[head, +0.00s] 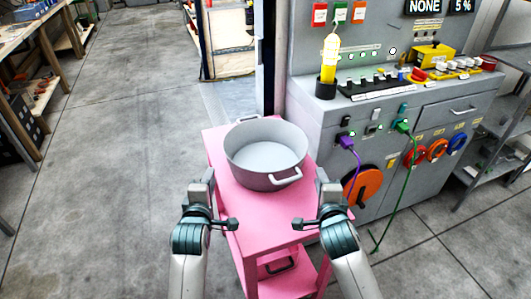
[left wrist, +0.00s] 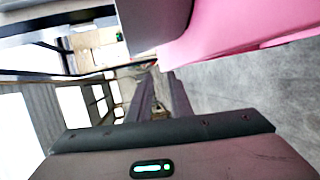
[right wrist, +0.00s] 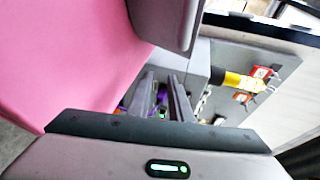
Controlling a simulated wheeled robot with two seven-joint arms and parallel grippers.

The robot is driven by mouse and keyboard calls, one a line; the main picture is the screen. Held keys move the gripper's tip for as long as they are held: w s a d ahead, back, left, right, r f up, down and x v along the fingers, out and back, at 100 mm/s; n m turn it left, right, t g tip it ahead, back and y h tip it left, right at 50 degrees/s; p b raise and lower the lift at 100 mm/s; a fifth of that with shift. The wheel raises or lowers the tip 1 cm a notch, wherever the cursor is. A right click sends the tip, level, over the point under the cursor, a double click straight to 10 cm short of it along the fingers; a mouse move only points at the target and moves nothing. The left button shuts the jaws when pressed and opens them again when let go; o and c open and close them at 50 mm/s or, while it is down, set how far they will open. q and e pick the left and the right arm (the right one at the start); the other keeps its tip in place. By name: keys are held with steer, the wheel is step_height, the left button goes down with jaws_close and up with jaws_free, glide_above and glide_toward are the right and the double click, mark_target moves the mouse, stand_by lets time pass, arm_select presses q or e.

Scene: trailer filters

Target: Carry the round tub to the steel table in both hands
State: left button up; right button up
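The round tub (head: 266,158) is grey, wide and empty. It stands upright on the top of a pink cart (head: 240,200). One pale handle (head: 286,181) is on its near side and another (head: 247,119) on its far side. My left gripper (head: 215,208) is open and empty at the cart's near left edge. My right gripper (head: 314,208) is open and empty at the near right. Both are nearer to me than the tub and apart from it. I cannot identify the steel table for certain.
A grey control console (head: 375,110) with an orange reel (head: 362,186) and cables stands right of the cart. Metal shelving (head: 490,152) is at the far right. A wooden workbench (head: 28,40) is at the far left. The concrete floor (head: 110,160) between is clear.

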arm_select(q)
steer(key=shift+s+r, duration=0.1)
steer(key=shift+s, duration=0.05)
arm_select(e)
steer(key=shift+s+r, duration=0.1)
steer(key=shift+s, duration=0.05)
arm_select(q)
steer(key=shift+w, duration=0.2)
arm_select(e)
steer(key=shift+w, duration=0.2)
